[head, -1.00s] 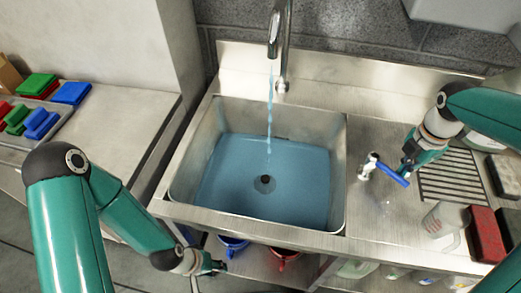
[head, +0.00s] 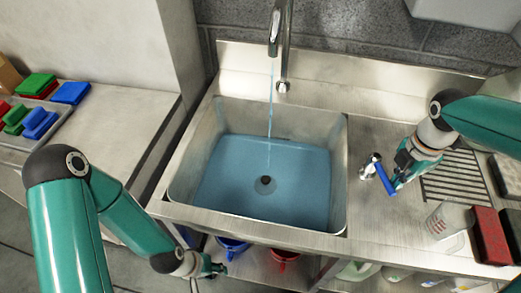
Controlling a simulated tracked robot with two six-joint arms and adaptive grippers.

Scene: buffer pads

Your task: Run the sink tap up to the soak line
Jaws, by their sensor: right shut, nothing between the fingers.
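The steel sink (head: 185,208) holds blue water (head: 230,165) over its floor, with the drain visible through it. A thin stream falls from the tap spout (head: 274,40) into the water. A short dark mark shows at the water's back edge; I cannot tell whether it is the soak line. The tap's blue lever (head: 385,180) sits on a steel valve on the right deck, angled down and slightly right. My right gripper (head: 398,184) is shut and empty, beside the lever's right side, seemingly touching it. My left gripper (head: 218,269) is low before the sink, its jaws too small to read.
A clear jug (head: 447,221) and a red and black block (head: 490,236) stand right of the lever, near a slotted drain grille (head: 450,176). Coloured pads (head: 40,122) lie on the left counter. Blue and red buckets (head: 285,261) sit under the sink.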

